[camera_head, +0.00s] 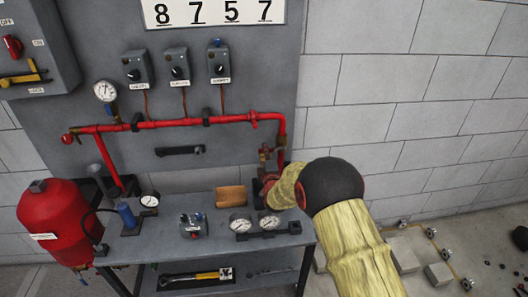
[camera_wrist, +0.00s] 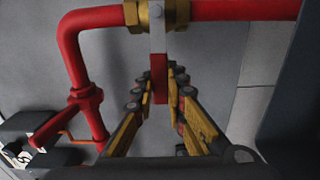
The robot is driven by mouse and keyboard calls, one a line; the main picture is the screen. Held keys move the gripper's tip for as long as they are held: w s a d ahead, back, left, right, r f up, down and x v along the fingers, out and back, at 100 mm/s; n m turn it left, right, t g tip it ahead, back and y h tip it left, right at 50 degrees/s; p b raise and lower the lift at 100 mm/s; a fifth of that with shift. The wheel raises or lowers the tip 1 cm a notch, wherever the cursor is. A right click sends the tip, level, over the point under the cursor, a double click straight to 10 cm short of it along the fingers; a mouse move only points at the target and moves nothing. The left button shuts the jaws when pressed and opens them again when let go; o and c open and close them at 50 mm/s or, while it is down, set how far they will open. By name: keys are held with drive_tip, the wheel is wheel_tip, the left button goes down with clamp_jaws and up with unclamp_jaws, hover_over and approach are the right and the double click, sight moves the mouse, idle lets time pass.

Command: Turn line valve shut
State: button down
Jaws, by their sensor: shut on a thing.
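The line valve has a brass body (camera_wrist: 150,14) on a red pipe, at the top of the wrist view. Its red lever (camera_wrist: 158,78) hangs from a grey bolted hub and points down the picture toward me. My gripper (camera_wrist: 160,82) has its yellow-and-black fingers on both sides of the lever, shut on its end part. In the head view, the valve (camera_head: 266,153) is at the right end of the red pipework, just above the bench. My arm and wrist come from the lower right and hide most of the gripper there.
A red pipe (camera_head: 180,123) crosses the grey panel. A red tank (camera_head: 55,222) stands at left. Grey blocks (camera_head: 438,274) lie on the floor at right. A red fitting (camera_wrist: 85,100) is left of my fingers.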

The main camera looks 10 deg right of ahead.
drive_tip(key=shift+r, duration=0.15)
idle(0.3)
drive_tip(key=c, duration=2.1)
unclamp_jaws()
drive_tip(key=shift+c, duration=0.2)
drive_tip(key=o, duration=0.4)
drive_tip(key=shift+s+f, duration=0.1)
drive_tip(key=shift+f, duration=0.1)
drive_tip(key=s, duration=1.2)
drive_tip(key=shift+r, duration=0.1)
drive_tip(key=shift+w, duration=0.1)
